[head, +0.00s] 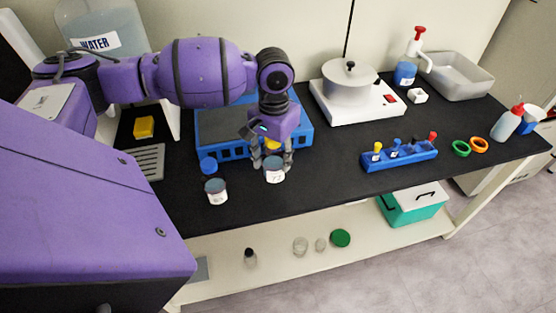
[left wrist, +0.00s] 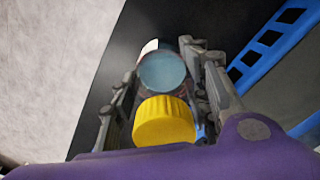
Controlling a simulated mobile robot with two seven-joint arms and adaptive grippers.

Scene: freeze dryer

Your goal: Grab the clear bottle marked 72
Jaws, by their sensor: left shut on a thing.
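The clear bottle marked 72 (head: 274,173) has a white label and a bluish top, and is at the front of the black table. My left gripper (head: 272,160) points down over it and is shut on it, with fingers on both sides. In the left wrist view the bottle's round bluish top (left wrist: 163,71) sits between the fingers of the left gripper (left wrist: 160,80). A yellow ridged cap (left wrist: 164,122) shows nearer the camera, at the gripper's palm. Whether the bottle touches the table I cannot tell. My right gripper is not in view.
A similar labelled bottle (head: 216,191) stands just left, with a blue cap (head: 208,164) behind it. A blue rack (head: 210,125) lies behind the gripper. A pot on a white hot plate (head: 358,108) and a blue holder (head: 400,156) stand right.

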